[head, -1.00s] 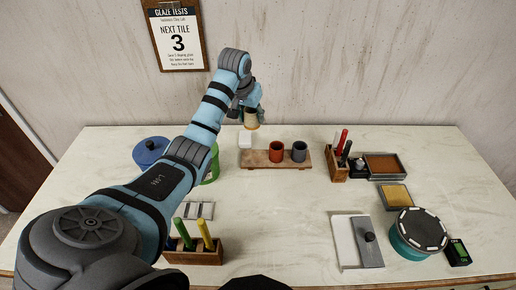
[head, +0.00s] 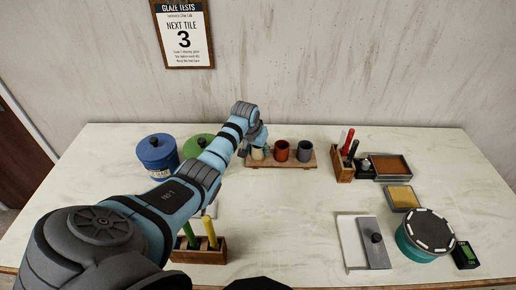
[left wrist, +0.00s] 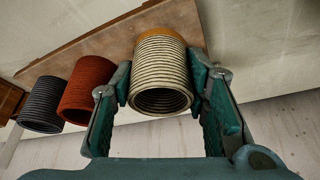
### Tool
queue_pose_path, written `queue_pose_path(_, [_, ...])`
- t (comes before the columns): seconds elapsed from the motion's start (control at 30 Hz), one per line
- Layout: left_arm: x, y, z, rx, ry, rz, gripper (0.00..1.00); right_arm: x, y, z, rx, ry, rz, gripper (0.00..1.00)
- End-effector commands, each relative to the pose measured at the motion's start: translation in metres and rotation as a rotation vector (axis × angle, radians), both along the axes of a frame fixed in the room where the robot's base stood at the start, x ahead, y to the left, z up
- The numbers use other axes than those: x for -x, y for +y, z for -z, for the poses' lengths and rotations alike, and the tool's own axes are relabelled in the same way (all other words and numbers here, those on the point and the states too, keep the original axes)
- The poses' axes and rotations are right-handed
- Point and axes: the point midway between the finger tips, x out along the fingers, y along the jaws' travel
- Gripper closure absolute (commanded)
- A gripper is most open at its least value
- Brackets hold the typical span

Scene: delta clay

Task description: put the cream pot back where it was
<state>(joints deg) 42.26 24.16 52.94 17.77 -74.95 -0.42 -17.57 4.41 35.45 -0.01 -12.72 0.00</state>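The cream pot (head: 257,154) is upright at the left end of a wooden board (head: 290,164). In the left wrist view the ribbed cream pot (left wrist: 162,75) has its open mouth toward the camera and an orange-brown base. My left gripper (head: 256,142) has one finger on each side of it. In the left wrist view the fingertips (left wrist: 160,62) lie close against its sides, and it looks gripped. The base appears at board level; I cannot tell whether it bears fully on the board. My right gripper is not in view.
A rust-red pot (head: 281,152) and a grey pot (head: 305,152) stand to the right on the board. A blue lidded jar (head: 157,155) and a green one (head: 199,144) stand left. A tool holder (head: 344,170) is right of the board. The table's middle is clear.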

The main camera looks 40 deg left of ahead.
Motion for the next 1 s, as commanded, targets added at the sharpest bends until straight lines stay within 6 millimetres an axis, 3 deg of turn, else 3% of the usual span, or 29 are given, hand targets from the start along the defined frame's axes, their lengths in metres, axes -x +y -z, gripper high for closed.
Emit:
queue_pose_path(0.1, [0.0, 0.0, 0.0, 0.0, 0.0, 0.0, 0.41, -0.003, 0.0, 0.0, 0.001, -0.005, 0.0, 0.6])
queue_pose_path(0.47, [0.0, 0.0, -0.006, 0.0, -0.001, 0.0, 0.41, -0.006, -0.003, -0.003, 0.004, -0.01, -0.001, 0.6])
queue_pose_path(0.57, [0.005, 0.0, -0.019, -0.001, -0.001, -0.001, 0.41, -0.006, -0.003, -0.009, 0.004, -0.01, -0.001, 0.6])
queue_pose_path(0.77, [0.023, -0.005, -0.064, -0.003, -0.002, 0.0, 0.41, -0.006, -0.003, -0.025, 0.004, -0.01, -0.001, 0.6])
queue_pose_path(1.0, [0.041, -0.01, -0.108, -0.001, -0.002, -0.001, 0.41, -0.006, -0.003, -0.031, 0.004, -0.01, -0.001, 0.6])
